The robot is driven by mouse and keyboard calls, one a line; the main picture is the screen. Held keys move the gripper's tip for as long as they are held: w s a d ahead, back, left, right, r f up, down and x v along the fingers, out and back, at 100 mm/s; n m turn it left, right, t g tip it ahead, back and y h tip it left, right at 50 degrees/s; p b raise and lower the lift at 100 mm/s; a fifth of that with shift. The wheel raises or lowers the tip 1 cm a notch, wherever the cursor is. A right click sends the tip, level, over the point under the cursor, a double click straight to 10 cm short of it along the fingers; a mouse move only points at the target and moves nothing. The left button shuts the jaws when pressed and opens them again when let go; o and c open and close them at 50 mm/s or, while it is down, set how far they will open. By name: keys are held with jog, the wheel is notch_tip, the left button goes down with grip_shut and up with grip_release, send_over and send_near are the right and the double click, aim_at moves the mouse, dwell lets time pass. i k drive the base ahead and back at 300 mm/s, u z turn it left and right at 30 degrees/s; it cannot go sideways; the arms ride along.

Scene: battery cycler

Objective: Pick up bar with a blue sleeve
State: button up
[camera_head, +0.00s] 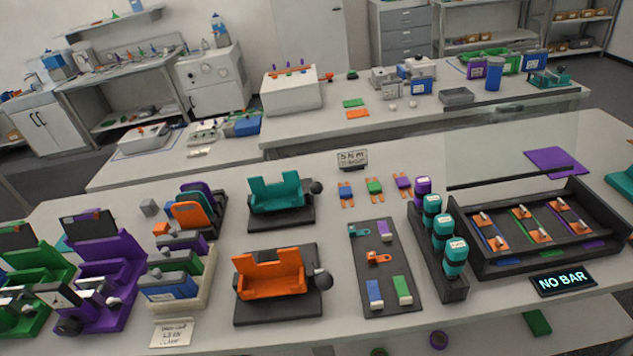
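A small bar with a blue sleeve (346,192) and orange ends lies on the white bench, behind the dark mat. It is the leftmost of a row of three. Beside it on the right, apart from it, are a bar with a green sleeve (375,188) and a bar with a purple sleeve (402,182). My gripper is not in view.
Orange (270,277) and teal (276,193) cradles stand left of the bars. A dark mat (383,288) with small parts lies in front. A sign (563,280) reads "NO BAR".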

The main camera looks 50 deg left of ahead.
aim_at(346, 193)
jog(key=u, duration=0.65)
jog(key=i, duration=1.3)
jog(key=u, duration=0.6)
